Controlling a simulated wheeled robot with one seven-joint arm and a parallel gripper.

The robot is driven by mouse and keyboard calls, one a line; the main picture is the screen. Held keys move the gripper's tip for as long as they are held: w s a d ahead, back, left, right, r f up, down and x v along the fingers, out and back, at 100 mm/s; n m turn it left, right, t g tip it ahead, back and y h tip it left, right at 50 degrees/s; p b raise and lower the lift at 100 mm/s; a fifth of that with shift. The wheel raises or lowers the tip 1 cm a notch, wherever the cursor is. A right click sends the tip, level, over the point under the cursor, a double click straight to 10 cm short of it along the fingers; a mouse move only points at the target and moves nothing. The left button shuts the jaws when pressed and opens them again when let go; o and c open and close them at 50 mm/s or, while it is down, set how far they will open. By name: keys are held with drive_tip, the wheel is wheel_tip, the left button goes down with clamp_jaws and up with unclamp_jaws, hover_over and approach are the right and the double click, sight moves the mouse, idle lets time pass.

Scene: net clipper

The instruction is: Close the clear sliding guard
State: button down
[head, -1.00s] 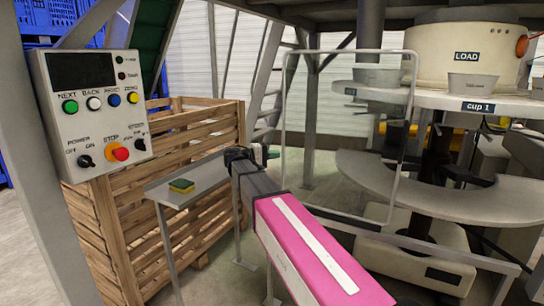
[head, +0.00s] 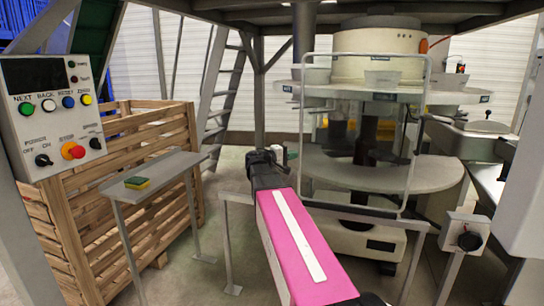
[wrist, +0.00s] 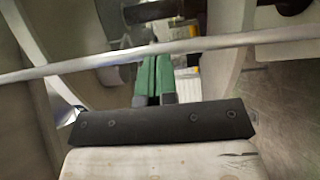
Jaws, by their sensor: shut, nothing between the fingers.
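The clear sliding guard (head: 362,135) is a see-through panel in a thin pale rounded frame. In the head view it stands upright in front of the left and middle part of the round cup machine (head: 385,175). My gripper (head: 287,154) is just left of the guard's left upright in that view. Whether it touches the guard I cannot tell. In the wrist view the green fingers (wrist: 154,78) are together and empty. A pale metal bar (wrist: 150,52) crosses just beyond their tips; I cannot tell whether it belongs to the guard.
A control panel (head: 55,115) stands at the far left. A small grey table (head: 165,170) with a sponge (head: 137,182) is left of my arm, before a wooden crate (head: 60,205). A low rail (head: 375,219) runs below the guard. A knob box (head: 466,236) stands at right.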

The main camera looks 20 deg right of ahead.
sight(317, 156)
drive_tip(key=s+d, duration=0.1)
drive_tip(key=d, duration=0.1)
drive_tip(key=s+d, duration=0.2)
drive_tip(key=d, duration=0.1)
drive_tip(key=s+d, duration=0.2)
drive_tip(key=shift+s+d, duration=0.15)
drive_tip(key=shift+s, duration=0.1)
